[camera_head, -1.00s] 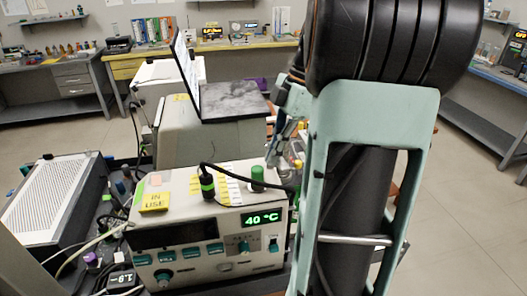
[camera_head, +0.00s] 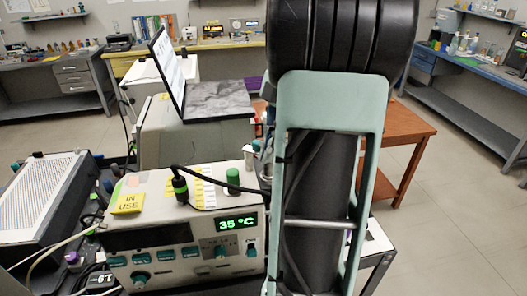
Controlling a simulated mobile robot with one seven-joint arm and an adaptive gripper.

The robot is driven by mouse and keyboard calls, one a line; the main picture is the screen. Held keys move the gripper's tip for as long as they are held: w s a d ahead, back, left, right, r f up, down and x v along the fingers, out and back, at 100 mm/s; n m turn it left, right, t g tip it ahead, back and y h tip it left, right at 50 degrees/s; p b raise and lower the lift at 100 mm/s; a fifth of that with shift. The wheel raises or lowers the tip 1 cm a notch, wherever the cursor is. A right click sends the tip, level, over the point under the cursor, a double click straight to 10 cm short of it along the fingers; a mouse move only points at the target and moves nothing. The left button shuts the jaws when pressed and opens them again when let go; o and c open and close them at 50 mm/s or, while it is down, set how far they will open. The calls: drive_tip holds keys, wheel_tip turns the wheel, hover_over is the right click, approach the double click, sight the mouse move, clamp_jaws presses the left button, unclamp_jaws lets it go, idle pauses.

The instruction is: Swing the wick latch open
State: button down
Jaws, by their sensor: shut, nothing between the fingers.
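I cannot make out a wick latch in this view. My own large arm fills the middle right and covers the area beside and behind the box's right side. My gripper is hidden behind my arm. A small piece of metal and coloured fittings (camera_head: 256,152) shows at the arm's left edge, unclear.
An open laptop (camera_head: 170,70) sits on a grey-beige cabinet (camera_head: 165,136) behind the box. A perforated grey unit (camera_head: 45,200) and loose cables lie at left. A reddish wooden table (camera_head: 410,130) stands at right. Open floor (camera_head: 455,215) lies at far right.

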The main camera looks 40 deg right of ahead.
drive_tip(key=shift+d, duration=0.35)
idle(0.5)
drive_tip(key=shift+a, duration=0.15)
